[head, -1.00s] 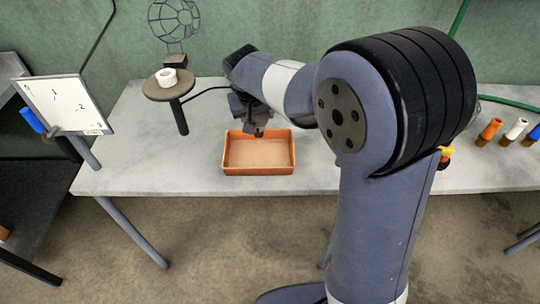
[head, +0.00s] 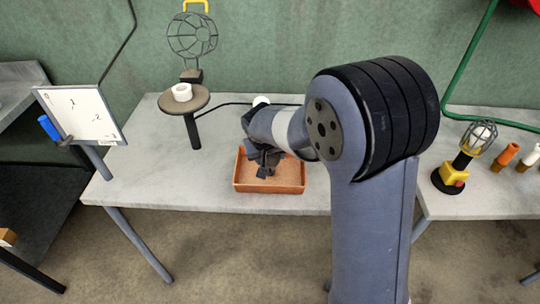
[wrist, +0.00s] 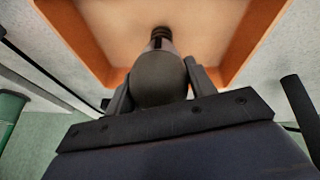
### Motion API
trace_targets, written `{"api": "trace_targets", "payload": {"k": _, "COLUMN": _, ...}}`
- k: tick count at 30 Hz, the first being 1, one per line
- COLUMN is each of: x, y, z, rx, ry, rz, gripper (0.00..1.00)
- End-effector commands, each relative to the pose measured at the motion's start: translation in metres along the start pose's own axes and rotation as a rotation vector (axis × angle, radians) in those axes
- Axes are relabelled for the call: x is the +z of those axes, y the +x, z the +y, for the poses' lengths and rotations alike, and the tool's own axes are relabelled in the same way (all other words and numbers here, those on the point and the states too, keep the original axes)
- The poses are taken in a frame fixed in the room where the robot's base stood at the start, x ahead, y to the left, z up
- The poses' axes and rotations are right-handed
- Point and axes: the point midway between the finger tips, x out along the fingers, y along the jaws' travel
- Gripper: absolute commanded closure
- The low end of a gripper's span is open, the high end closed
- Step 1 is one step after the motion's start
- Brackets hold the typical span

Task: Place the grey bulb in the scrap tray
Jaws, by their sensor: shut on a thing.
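The scrap tray is the orange open tray (head: 270,213) near the front edge of the table; its orange wall also shows in the wrist view (wrist: 88,40). My gripper (head: 263,172) is over the tray's inside in the head view. In the wrist view my gripper (wrist: 160,85) is shut on the grey bulb (wrist: 158,78), one finger on each side. The bulb's dark threaded base points toward the tray floor. I cannot tell whether the base touches the floor. The bulb is not clearly visible in the head view.
A white bulb (head: 261,100) lies behind my arm. A caged lamp (head: 465,157) stands right. A tilted white board (head: 82,115) is at far left.

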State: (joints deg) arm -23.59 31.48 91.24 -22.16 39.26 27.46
Motion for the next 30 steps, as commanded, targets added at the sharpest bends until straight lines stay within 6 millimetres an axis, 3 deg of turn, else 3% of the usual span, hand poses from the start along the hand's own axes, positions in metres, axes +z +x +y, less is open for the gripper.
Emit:
{"api": "trace_targets", "payload": {"k": 8, "x": 0.000, "y": 0.000, "z": 0.000, "rx": 0.000, "ry": 0.000, "rz": 0.000, "gripper": 0.27}}
{"api": "trace_targets", "payload": {"k": 19, "x": -0.002, "y": -0.006, "z": 0.001, "rx": 0.000, "ry": 0.000, "rz": 0.000, "gripper": 0.26}}
{"api": "trace_targets", "payload": {"k": 23, "x": -0.002, "y": -0.025, "z": 0.000, "rx": -0.001, "ry": -0.001, "rz": 0.005, "gripper": 0.26}}
{"api": "trace_targets", "payload": {"k": 30, "x": -0.002, "y": -0.076, "z": 0.000, "rx": -0.001, "ry": -0.001, "rz": 0.005, "gripper": 0.26}}
